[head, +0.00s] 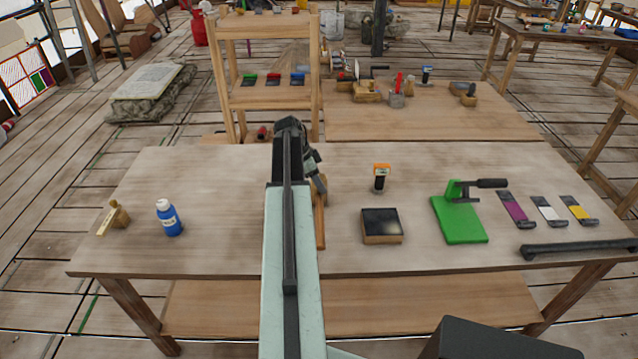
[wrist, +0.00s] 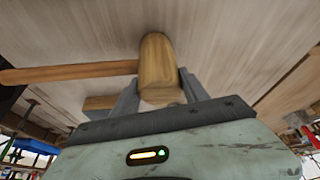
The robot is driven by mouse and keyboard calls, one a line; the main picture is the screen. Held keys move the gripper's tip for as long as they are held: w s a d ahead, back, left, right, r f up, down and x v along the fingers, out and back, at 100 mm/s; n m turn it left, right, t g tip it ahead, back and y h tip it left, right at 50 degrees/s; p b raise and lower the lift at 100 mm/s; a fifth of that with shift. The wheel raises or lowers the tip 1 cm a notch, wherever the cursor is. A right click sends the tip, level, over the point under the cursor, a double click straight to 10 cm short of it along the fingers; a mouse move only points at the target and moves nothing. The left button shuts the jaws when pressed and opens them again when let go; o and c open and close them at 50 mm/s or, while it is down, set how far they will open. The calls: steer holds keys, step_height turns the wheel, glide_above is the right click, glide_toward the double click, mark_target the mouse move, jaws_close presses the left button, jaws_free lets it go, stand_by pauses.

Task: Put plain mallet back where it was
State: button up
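The plain mallet has a wooden head (wrist: 159,66) and a long bare handle (wrist: 70,73) in the wrist view. My gripper (wrist: 158,92) has one finger against each side of the head and is shut on it. In the head view my gripper (head: 314,172) is over the middle of the workbench (head: 230,185), and the mallet's handle (head: 320,222) points toward the front edge. My arm hides part of the mallet. I cannot tell whether the mallet touches the bench. A second mallet (head: 119,214), with a pale marked handle, lies at the bench's left.
A blue bottle (head: 169,218) stands at left. Right of my arm are a black-topped block (head: 382,225), an orange-topped stamp (head: 381,177), a green press (head: 460,217) and colored strips (head: 545,209). A dark bar (head: 578,248) lies at the front right. A wooden shelf (head: 268,98) stands behind.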

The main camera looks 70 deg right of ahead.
steer(key=shift+o, duration=1.4)
steer(key=shift+r, duration=0.1)
steer(key=shift+r+p, duration=0.35)
steer(key=shift+p, duration=0.1)
steer(key=p+v, duration=1)
steer(key=v, duration=0.1)
steer(key=shift+w, duration=0.2)
steer(key=shift+a+r, duration=0.1)
steer(key=shift+r, duration=0.05)
